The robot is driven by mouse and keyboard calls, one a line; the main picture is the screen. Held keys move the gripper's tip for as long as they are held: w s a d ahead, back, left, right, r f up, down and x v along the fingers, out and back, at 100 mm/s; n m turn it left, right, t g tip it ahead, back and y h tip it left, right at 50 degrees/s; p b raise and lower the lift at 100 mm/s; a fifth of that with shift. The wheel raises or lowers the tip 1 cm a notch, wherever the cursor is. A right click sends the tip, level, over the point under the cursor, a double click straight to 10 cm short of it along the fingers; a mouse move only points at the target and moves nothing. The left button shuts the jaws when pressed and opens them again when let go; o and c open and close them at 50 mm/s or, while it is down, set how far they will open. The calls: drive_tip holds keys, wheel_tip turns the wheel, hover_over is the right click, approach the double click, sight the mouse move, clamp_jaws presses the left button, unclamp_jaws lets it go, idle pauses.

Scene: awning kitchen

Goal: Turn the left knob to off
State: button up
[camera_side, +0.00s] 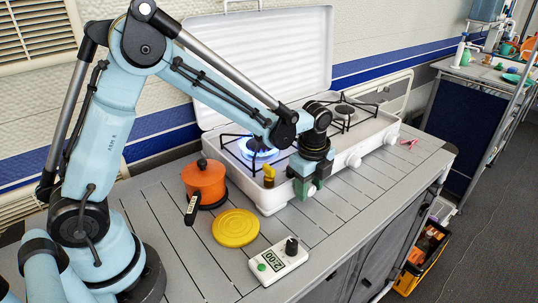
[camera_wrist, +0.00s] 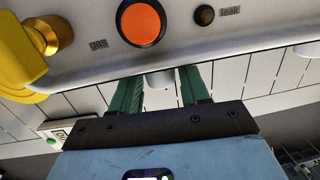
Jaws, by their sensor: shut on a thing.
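The white two-burner stove (camera_side: 270,197) stands on the counter with its lid raised. Its left burner (camera_side: 258,150) burns with a blue flame. My gripper (camera_side: 306,188) is at the stove's front, at the left knob (camera_side: 311,191), which is largely hidden by the fingers. In the wrist view my gripper's green fingers (camera_wrist: 161,78) stand on both sides of the white knob (camera_wrist: 160,84), shut on it. The knob's turn angle cannot be read. Two more white knobs, the middle one (camera_side: 354,160) and the right one (camera_side: 390,137), sit farther right.
A yellow gas valve (camera_side: 269,172) sticks up just left of my gripper. An orange pot (camera_side: 205,182), a yellow plate (camera_side: 236,227) and a timer (camera_side: 278,262) stand on the counter (camera_side: 335,210) nearby. The counter's front edge lies close to the right.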

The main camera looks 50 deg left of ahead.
drive_tip(key=shift+w+g, duration=0.15)
drive_tip(key=shift+g, duration=1.05)
drive_tip(key=shift+w+g, duration=0.15)
drive_tip(key=shift+g, duration=1.05)
drive_tip(key=o, duration=1.4)
drive_tip(key=shift+s+v, duration=0.15)
drive_tip(key=shift+v, duration=1.55)
drive_tip(key=shift+s+v, duration=0.15)
drive_tip(key=shift+v, duration=1.55)
drive_tip(key=shift+s+r+t, duration=0.1)
drive_tip(key=shift+t, duration=0.2)
